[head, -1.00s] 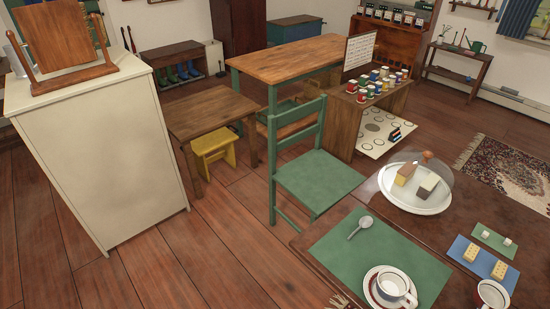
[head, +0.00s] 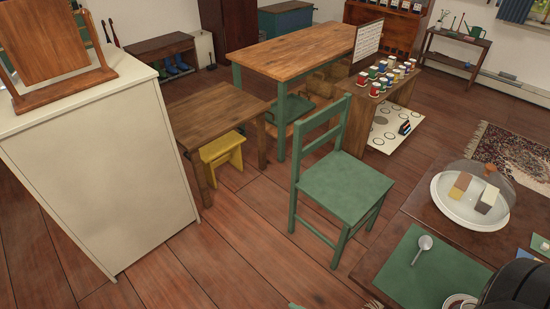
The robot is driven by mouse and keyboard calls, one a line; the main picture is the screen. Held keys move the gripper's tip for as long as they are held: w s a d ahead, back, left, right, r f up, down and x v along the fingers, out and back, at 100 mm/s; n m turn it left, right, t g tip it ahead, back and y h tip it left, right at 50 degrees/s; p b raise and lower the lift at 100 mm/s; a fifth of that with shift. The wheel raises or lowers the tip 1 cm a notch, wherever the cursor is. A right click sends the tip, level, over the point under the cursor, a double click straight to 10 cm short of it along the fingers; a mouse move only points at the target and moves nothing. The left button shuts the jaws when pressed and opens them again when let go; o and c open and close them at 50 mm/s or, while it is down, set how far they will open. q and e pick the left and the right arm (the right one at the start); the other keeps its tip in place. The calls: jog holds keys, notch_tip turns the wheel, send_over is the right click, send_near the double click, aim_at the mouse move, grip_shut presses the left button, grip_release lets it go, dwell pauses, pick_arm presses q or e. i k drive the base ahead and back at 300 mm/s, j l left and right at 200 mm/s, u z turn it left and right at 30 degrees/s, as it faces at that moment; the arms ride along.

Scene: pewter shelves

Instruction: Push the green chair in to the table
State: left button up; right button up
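The green chair (head: 345,187) stands upright on the wooden floor in the middle of the head view. Its slatted back (head: 321,132) is on the far left side, and its seat extends toward the dark wooden table (head: 425,212) at the lower right. Floor shows between the chair's front legs and the table's near left corner. The table carries a green placemat (head: 415,272) with a spoon on it. Neither of my grippers is in view.
A white cabinet (head: 110,185) stands at the left. A yellow stool (head: 222,153) is under a small brown table (head: 215,112). A green-legged worktable (head: 300,52) and a shelf with jars (head: 385,85) are behind the chair. Floor left of the chair is clear. A dark rounded shape covers the lower right corner.

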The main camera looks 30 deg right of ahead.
aim_at(348, 188)
jog(key=i+j+z, duration=0.1)
jog(key=i, duration=0.25)
jog(key=i+j, duration=0.15)
jog(key=i, duration=0.25)
jog(key=i+j+z, duration=0.15)
jog(key=i, duration=0.2)
jog(key=i+z, duration=0.15)
jog(key=z, duration=0.25)
jog(key=i+z, duration=0.2)
jog(key=z, duration=0.25)
jog(key=i+j+z, duration=0.1)
jog(key=z, duration=0.3)
jog(key=i+j+z, duration=0.15)
jog(key=z, duration=0.3)
jog(key=i+j+z, duration=0.1)
jog(key=z, duration=0.3)
jog(key=j+z, duration=0.45)
jog(key=i+l, duration=0.05)
jog(key=l, duration=0.05)
